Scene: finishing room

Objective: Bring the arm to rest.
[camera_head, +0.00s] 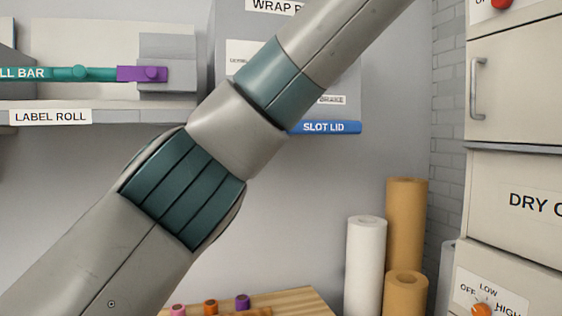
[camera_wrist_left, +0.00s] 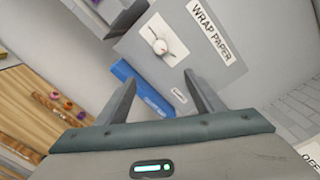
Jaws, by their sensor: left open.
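My left arm (camera_head: 150,215) rises from the lower left across the head view to the top edge. Its gripper is outside the head view. In the left wrist view my left gripper (camera_wrist_left: 160,92) is open, its two dark fingers apart with nothing between them. Beyond the fingers are the grey wrap paper box (camera_wrist_left: 190,75) and the blue slot lid (camera_wrist_left: 140,85). In the head view the slot lid (camera_head: 335,127) shows at the box's lower edge, partly behind my arm. My right gripper is in neither view.
A shelf (camera_head: 120,105) with a teal and purple bar (camera_head: 85,73) is at the left. A wooden table (camera_head: 300,298) with small coloured pegs (camera_head: 242,302) is below. White (camera_head: 365,265) and brown rolls (camera_head: 407,225) stand right, beside a dry cabinet (camera_head: 510,195).

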